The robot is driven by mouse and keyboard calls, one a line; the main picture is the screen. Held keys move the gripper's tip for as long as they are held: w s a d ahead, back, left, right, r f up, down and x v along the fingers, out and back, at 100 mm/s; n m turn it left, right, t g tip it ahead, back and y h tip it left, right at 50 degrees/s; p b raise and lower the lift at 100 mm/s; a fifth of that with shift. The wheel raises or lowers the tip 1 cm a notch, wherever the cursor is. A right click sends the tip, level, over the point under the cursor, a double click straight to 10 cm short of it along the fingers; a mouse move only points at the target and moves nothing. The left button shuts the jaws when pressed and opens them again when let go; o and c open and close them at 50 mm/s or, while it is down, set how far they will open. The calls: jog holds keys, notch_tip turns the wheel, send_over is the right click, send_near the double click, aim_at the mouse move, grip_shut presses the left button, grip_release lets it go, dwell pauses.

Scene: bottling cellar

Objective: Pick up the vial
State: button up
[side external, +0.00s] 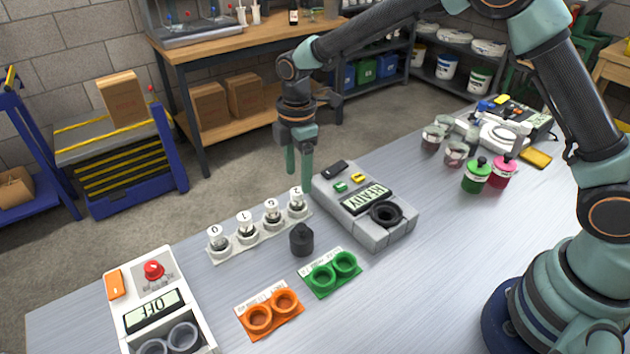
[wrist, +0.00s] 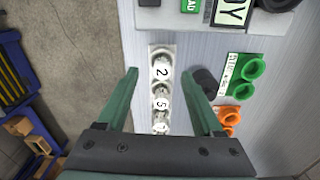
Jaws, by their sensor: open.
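Several small vials with white, numbered caps stand upright in a pale strip rack (side external: 244,261). The side view shows the vial marked 0 (side external: 217,240) at the left end and the vial marked 2 (side external: 296,199) at the right end. My gripper (side external: 299,176) is open and empty, pointing down above the rack's right end. In the wrist view, the vial marked 2 (wrist: 162,71) shows between my spread fingertips (wrist: 160,76), with the vial marked 5 (wrist: 161,103) behind it. My fingers appear apart from the vials. Which vial is meant, I cannot tell.
A dark capped object (side external: 302,241) stands close in front of the rack. A grey device (side external: 375,228) reading READY sits to the right. Green cups (side external: 333,275), orange cups (side external: 270,313) and a white OFF device (side external: 158,310) stand nearer. Bare bench lies between them.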

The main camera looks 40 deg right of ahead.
aim_at(297, 191)
jog(key=shift+s+a+f, duration=0.1)
jog(key=shift+a+f, duration=0.1)
jog(key=shift+f, duration=1.2)
jog(key=shift+a+f, duration=0.15)
jog(key=shift+f, duration=1.25)
grip_shut()
